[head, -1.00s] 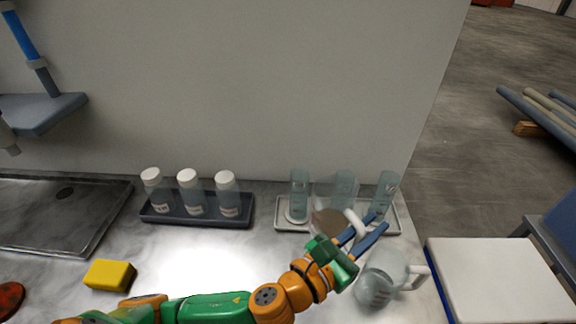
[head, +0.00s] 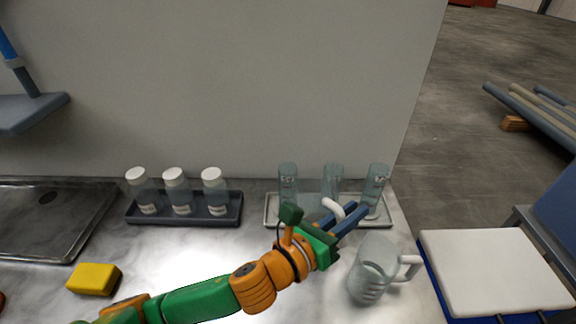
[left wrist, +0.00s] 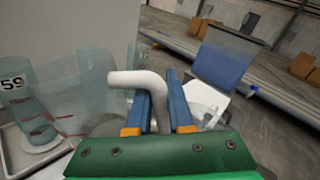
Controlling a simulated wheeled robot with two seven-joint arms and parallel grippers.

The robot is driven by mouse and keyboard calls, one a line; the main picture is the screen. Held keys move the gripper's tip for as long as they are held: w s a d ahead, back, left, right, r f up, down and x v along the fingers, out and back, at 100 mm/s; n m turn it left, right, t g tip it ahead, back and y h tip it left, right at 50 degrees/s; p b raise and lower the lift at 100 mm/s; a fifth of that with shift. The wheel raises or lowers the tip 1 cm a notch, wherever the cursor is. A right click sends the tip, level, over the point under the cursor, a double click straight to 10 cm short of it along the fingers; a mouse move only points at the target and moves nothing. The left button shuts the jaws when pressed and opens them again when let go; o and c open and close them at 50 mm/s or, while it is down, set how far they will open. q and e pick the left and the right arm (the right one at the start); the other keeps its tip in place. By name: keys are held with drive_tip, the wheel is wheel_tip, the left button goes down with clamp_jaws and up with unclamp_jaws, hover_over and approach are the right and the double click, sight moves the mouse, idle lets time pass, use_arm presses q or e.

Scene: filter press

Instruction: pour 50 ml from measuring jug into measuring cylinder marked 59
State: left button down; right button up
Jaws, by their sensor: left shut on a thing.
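My left gripper (head: 352,220) is shut on the white bent handle (head: 333,208) of a clear measuring jug; the handle is also between the fingers in the left wrist view (left wrist: 140,78). The jug's clear body (left wrist: 97,92) is left of the handle there; in the head view the body is hard to make out behind the gripper. A clear cylinder with a label reading 59 (left wrist: 14,88) stands upright at the left edge of the left wrist view, partly seen through or beside the jug. Whether liquid is flowing cannot be told. My right gripper is not in view.
Three clear cylinders, left (head: 288,184), middle (head: 332,178) and right (head: 376,184), stand on a pale tray (head: 270,222). Another clear jug (head: 370,272) stands in front. A bottle rack (head: 235,218), yellow sponge (head: 94,279) and white board (head: 490,268) are around. A wall stands behind.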

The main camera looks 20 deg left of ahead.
sight(331, 184)
use_arm(q)
drive_tip(key=a+r+n, duration=0.1)
drive_tip(key=w+a+r+n+p, duration=0.1)
drive_tip(key=w+r+p, duration=0.1)
drive_tip(key=shift+w+a+r+n+g, duration=0.1)
drive_tip(key=shift+a+r+n+g, duration=0.2)
drive_tip(key=shift+a+r+n, duration=0.1)
drive_tip(key=shift+n, duration=0.8)
drive_tip(key=r+p, duration=0.2)
drive_tip(key=a+r+p, duration=0.1)
drive_tip(key=r, duration=0.1)
drive_tip(key=shift+w+p, duration=0.35)
drive_tip(key=shift+w, duration=0.05)
drive_tip(key=shift+w+a+f+n+g+b, duration=0.1)
drive_tip(key=shift+a+f+n+g+b, duration=0.1)
drive_tip(key=shift+f+n+g+b, duration=0.15)
drive_tip(key=shift+w+a+n+h, duration=0.25)
drive_tip(key=shift+a+n+h, duration=0.05)
drive_tip(key=shift+n, duration=0.15)
drive_tip(key=shift+w+a+r+n+p, duration=0.15)
drive_tip(key=shift+r+n+p, duration=0.15)
drive_tip(key=shift+r+p, duration=0.15)
drive_tip(key=shift+w+a+r+n+g+p, duration=0.45)
drive_tip(key=shift+w+a+r+n+p, duration=0.15)
drive_tip(key=shift+a+r+n+p, duration=0.4)
drive_tip(key=shift+d, duration=0.1)
